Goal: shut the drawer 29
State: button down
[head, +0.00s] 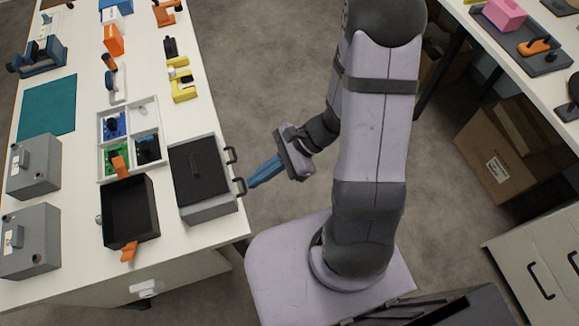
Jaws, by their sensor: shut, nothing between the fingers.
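A small light-grey drawer unit (207,212) with a dark top stands near the right edge of the left table. No number 29 is legible, and I cannot tell how far any drawer stands out. My gripper (252,185) is shut and empty. Its blue fingers point left, with their tips close beside the lower handle; I cannot tell whether they touch it.
A black tray with orange handles (130,210) and a white divided tray (101,141) stand left of the unit. Two grey boxes (34,165) stand at the far left. Bare floor lies right of the table. A carton (497,165) and a cabinet with handles (530,255) are at the right.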

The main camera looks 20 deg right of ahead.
jog(key=shift+s+a, duration=0.15)
jog(key=d+r, duration=0.5)
jog(key=d, duration=0.7)
jog(key=shift+r, duration=0.25)
